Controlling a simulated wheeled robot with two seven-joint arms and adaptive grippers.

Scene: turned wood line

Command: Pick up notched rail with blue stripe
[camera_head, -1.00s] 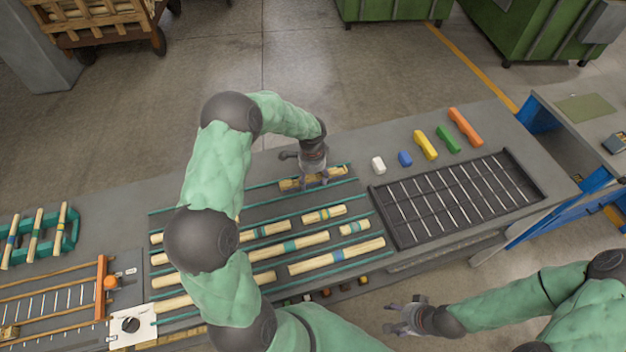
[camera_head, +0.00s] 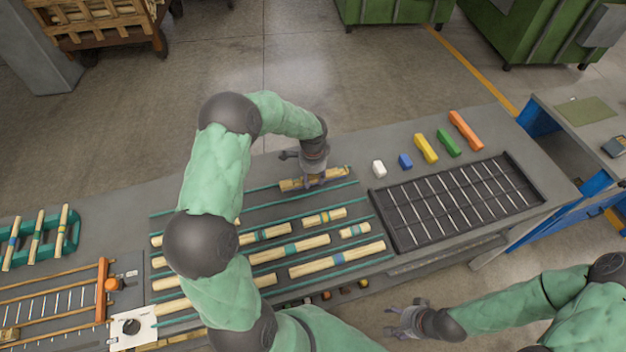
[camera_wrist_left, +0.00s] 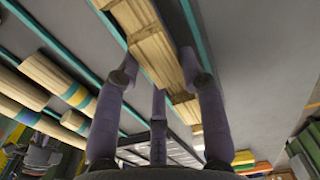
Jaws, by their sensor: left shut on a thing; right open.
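A wooden notched rail (camera_head: 290,184) lies in the rearmost lane of the slatted bed. The wrist view shows its stepped pale wood (camera_wrist_left: 150,50) close up; I cannot make out a blue stripe on it. My left gripper (camera_head: 314,181) points down over the rail, its fingers hiding the rail's middle. In the wrist view the left fingers (camera_wrist_left: 163,78) stand on both sides of the rail, shut on it. My right gripper (camera_head: 391,318) is open and empty in front of the bench, away from the rail.
Other striped wooden rails (camera_head: 290,248) lie in the nearer lanes between teal strips. A dark slotted rack (camera_head: 378,205) stands to the right, with coloured blocks (camera_head: 425,148) behind it. A teal rack (camera_head: 72,238) holding rods is at far left.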

